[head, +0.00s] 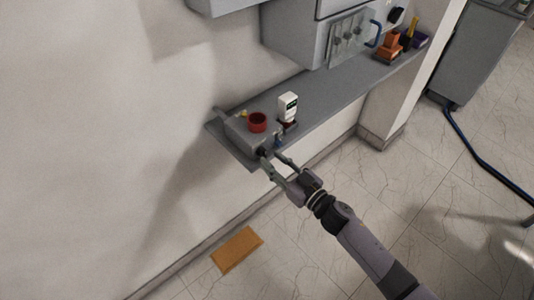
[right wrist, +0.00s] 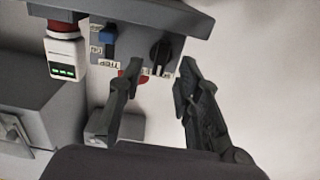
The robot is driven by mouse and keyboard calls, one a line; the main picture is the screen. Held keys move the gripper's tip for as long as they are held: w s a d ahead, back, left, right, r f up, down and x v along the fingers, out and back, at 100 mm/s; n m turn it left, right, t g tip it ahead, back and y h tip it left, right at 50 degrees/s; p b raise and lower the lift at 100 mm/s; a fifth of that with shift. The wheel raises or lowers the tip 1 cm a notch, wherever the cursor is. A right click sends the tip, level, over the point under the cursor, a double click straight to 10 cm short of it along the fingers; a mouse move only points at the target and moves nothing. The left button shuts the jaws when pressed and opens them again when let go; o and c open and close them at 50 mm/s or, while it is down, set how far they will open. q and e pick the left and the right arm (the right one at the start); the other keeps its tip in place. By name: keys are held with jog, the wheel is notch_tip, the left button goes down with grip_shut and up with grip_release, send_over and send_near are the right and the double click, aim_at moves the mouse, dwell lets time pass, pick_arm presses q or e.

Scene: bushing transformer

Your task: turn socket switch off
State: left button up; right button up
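A grey control box (head: 238,130) sits on the left end of the wall shelf. On its front a black rotary switch (right wrist: 160,57) shows in the right wrist view, with a blue switch (right wrist: 107,38) to its left. I cannot tell for certain which is the socket switch. The black switch also shows small in the head view (head: 263,152). My right gripper (head: 274,160) is open in front of the box. My left gripper is not in view.
The grey shelf (head: 335,91) runs right, to orange parts (head: 389,45). A brown mat (head: 236,249) lies on the floor.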

aim_at(266, 155)
jog(key=shift+x, duration=1.75)
jog(key=shift+c, duration=0.6)
grip_shut()
